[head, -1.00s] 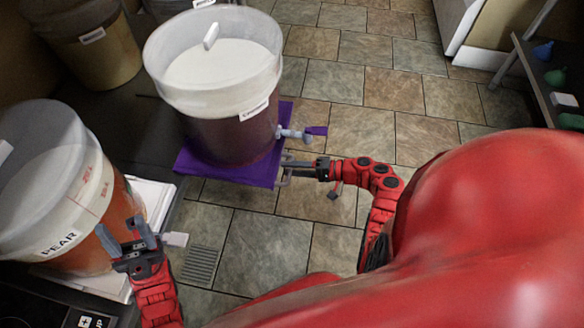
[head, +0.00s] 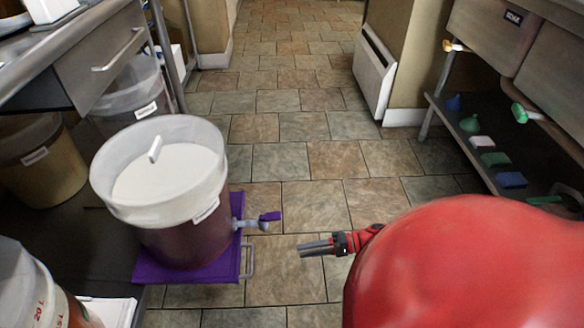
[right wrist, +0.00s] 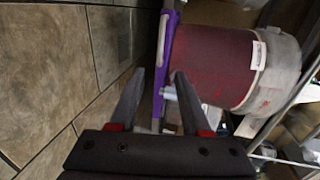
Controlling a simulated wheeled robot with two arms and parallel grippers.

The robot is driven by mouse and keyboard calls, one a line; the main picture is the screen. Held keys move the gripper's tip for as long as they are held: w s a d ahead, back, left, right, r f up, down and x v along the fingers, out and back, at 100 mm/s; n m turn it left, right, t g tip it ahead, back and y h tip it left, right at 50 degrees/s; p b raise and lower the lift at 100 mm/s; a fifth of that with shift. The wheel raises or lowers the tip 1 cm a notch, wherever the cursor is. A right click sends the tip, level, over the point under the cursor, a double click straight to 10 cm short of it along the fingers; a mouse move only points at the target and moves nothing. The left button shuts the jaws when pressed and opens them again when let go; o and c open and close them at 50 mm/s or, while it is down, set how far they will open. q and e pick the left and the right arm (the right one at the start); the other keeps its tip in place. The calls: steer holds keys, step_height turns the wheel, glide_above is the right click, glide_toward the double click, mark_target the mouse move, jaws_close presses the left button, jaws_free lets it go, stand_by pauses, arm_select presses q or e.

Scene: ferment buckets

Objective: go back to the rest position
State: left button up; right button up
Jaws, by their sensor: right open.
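My right gripper (head: 303,249) is in the floor area to the right of the purple board in the head view, apart from its metal handle (head: 249,262). In the right wrist view its two fingers (right wrist: 158,75) are spread with nothing between them. The bucket also shows in the right wrist view (right wrist: 215,65), turned sideways. My left gripper is out of view.
Another bucket (head: 30,290) is cut off at the lower left. More buckets (head: 42,165) stand under the counter (head: 90,50) at left. A sink unit (head: 520,50) with a low shelf (head: 450,130) is at right. The tiled floor (head: 290,160) between is clear.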

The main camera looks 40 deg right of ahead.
steer(key=shift+s+d, duration=0.15)
steer(key=shift+d, duration=0.05)
stand_by(0.5)
